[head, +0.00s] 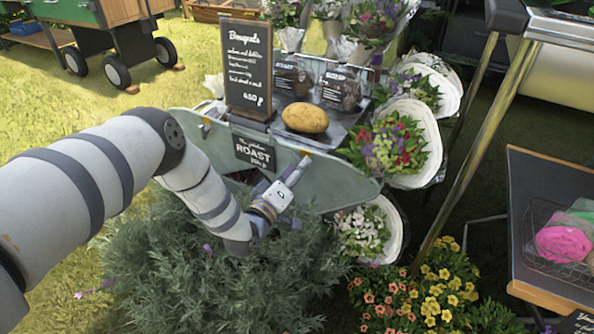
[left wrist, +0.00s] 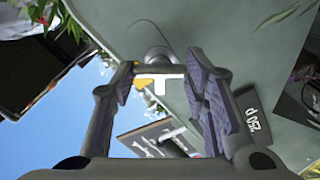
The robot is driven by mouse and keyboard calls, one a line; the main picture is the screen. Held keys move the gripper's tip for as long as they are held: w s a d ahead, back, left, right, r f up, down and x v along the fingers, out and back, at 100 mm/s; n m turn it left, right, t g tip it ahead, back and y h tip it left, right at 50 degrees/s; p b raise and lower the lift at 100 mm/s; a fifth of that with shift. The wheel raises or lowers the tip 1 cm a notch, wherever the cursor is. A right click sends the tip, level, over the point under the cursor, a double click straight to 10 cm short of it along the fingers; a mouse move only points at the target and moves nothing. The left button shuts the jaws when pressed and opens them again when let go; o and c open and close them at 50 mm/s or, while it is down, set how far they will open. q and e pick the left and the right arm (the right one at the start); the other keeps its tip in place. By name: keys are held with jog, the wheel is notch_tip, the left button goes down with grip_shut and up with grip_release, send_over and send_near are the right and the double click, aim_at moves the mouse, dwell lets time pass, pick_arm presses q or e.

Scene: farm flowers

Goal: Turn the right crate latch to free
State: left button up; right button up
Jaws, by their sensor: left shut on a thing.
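The crate is a grey-green box with a curved front panel (head: 335,185); the panel also shows in the left wrist view (left wrist: 265,40). Its right latch (head: 304,162) is a small piece with a yellow part at the panel's upper right edge. In the left wrist view the latch (left wrist: 160,82) is a bright white T shape between the fingers. My left gripper (head: 290,178) is closed on the latch from the front; it also shows in the left wrist view (left wrist: 160,76). The left latch (head: 205,126) sits at the panel's other end. My right gripper is not in view.
A chalkboard sign (head: 249,68) and a potato (head: 305,118) stand on the crate top. A ROAST label (head: 255,152) hangs on the front. Wrapped bouquets (head: 395,150) crowd the right side. A bush (head: 215,265) fills the space below my arm.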

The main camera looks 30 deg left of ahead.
pick_arm(q)
jog(key=shift+f+n+b, duration=0.15)
jog(key=shift+n+b, duration=0.3)
jog(key=shift+n, duration=3.05)
jog(key=o, duration=1.2)
jog(key=shift+c, duration=0.2)
jog(key=s, duration=1.2)
jog(key=shift+d, duration=0.35)
